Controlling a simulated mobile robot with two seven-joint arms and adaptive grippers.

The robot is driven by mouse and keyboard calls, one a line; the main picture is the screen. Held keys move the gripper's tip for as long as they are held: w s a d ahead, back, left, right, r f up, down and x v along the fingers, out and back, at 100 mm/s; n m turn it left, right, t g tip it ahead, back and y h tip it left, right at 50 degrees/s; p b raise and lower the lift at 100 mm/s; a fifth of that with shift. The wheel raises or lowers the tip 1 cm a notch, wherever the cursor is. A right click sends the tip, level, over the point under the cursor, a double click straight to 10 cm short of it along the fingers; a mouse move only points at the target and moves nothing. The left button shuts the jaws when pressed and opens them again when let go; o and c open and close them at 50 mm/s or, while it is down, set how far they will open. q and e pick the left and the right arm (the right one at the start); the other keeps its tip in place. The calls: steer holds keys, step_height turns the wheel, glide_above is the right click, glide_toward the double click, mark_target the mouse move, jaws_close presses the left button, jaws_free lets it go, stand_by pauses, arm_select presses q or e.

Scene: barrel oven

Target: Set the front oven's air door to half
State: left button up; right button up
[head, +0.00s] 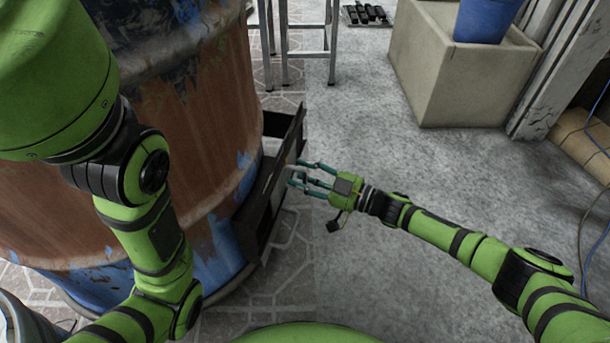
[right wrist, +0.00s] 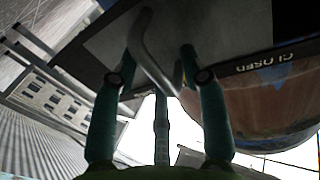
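The front oven is a rusty barrel (head: 170,130) with blue paint patches at the left of the head view. A dark metal air door (head: 262,200) and its frame stick out low on its right side. In the right wrist view the door is a dark plate (right wrist: 95,55) with a bent metal handle (right wrist: 148,48). A dark rail (right wrist: 270,62) there reads "CLOSED". My right gripper (head: 297,172) points left at the door. Its teal fingers are spread, with the handle between them; contact cannot be told. My left arm crosses the barrel, its gripper out of frame.
A beige square planter (head: 440,85) with a blue pot (head: 487,18) stands at the back right. A metal stand (head: 307,55) is behind the barrel. Cables (head: 590,140) hang at the far right. The grey floor (head: 350,110) around my right gripper is clear.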

steer(key=shift+d, duration=0.15)
steer(key=v, duration=1.1)
steer(key=shift+s+d, duration=0.25)
steer(key=shift+d, duration=0.05)
